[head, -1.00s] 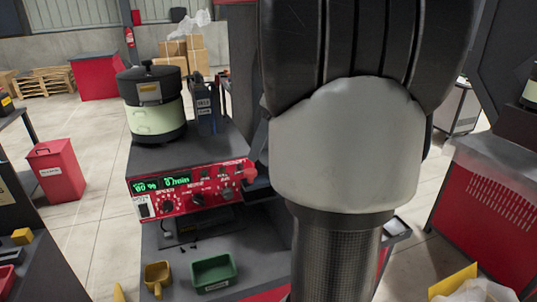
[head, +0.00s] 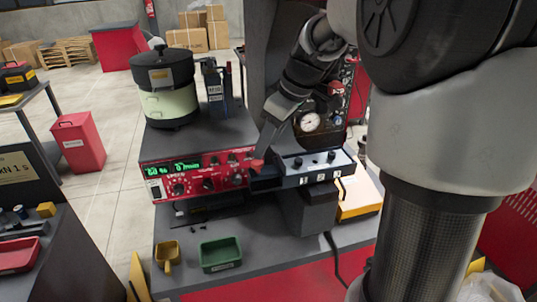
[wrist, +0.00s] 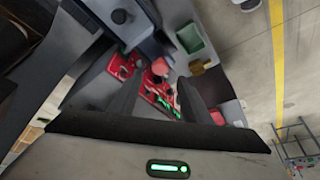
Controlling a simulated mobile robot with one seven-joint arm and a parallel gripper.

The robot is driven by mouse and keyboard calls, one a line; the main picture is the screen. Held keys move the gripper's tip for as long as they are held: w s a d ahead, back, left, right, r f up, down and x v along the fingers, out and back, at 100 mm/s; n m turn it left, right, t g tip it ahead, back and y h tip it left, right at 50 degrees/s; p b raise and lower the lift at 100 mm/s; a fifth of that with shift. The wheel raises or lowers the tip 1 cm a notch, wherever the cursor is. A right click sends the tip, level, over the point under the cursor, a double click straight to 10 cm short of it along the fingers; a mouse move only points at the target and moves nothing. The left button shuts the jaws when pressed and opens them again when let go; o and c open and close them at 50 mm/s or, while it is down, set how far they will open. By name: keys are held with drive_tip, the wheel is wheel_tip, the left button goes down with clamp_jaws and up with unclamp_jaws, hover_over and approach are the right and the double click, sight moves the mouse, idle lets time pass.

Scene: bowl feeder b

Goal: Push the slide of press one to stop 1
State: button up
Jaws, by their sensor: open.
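The press (head: 308,122) with a round gauge stands right of the feeder's control box in the head view. At its front is a grey stop rail (head: 318,180) with small white labels and black knobs. A red knob (head: 257,165), which looks like the slide's handle, is at the rail's left end; it also shows in the wrist view (wrist: 160,67). My gripper (head: 265,147) is open and empty, pointing down just above the red knob. In the wrist view the knob appears beyond and between my fingers (wrist: 158,88). I cannot tell whether they touch it.
The red control box (head: 195,178) with a green display is close left of the gripper. My arm covers the right side.

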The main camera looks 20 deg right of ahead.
sight(261, 163)
drive_tip(key=x, duration=0.6)
drive_tip(key=shift+c, duration=0.4)
drive_tip(key=shift+f, duration=0.1)
clamp_jaws()
